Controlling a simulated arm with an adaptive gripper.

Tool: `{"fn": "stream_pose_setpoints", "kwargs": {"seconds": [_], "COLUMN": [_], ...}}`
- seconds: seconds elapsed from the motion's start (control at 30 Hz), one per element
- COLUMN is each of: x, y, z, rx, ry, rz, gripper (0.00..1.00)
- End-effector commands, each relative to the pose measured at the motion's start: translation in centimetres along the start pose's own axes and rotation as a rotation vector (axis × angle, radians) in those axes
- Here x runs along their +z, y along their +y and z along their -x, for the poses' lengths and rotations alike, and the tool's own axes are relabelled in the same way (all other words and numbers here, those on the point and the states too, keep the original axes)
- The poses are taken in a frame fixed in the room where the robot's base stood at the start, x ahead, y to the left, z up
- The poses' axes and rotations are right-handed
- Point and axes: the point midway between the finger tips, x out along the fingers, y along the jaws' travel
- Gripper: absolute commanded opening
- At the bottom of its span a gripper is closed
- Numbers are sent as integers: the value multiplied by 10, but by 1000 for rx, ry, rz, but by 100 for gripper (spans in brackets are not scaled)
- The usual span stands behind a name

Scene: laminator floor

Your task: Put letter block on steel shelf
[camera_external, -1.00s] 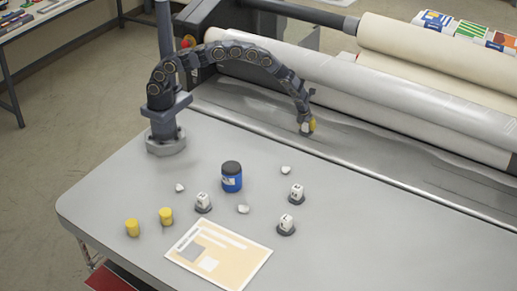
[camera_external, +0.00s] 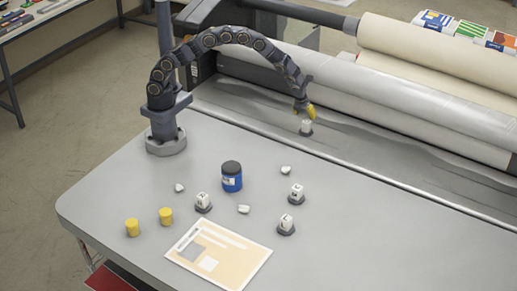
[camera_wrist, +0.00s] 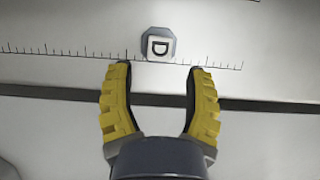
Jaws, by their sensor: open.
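In the wrist view the block (camera_wrist: 158,45) shows a dark letter like a D and sits on a ruler line, beyond my fingertips. Three similar white blocks on dark round bases stand on the table: one at left (camera_external: 203,201), one at right (camera_external: 296,194), one in front (camera_external: 286,224).
A blue jar (camera_external: 231,178) with a dark lid stands mid-table. Two yellow cylinders (camera_external: 132,228) (camera_external: 166,216) are at front left. A printed sheet (camera_external: 240,268) lies at the front edge. Small white pieces (camera_external: 286,169) lie scattered. The large roller (camera_external: 400,95) lies behind the shelf.

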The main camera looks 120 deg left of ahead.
Motion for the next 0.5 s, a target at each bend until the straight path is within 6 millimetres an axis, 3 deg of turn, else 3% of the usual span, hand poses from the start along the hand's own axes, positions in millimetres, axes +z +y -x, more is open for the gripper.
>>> {"fn": "stream_pose_setpoints", "kwargs": {"seconds": [0.2,0.5], "x": [0,-1], "y": [0,1], "z": [32,40], "rx": [0,2], "ry": [1,2], "rz": [1,0], "gripper": [52,52]}}
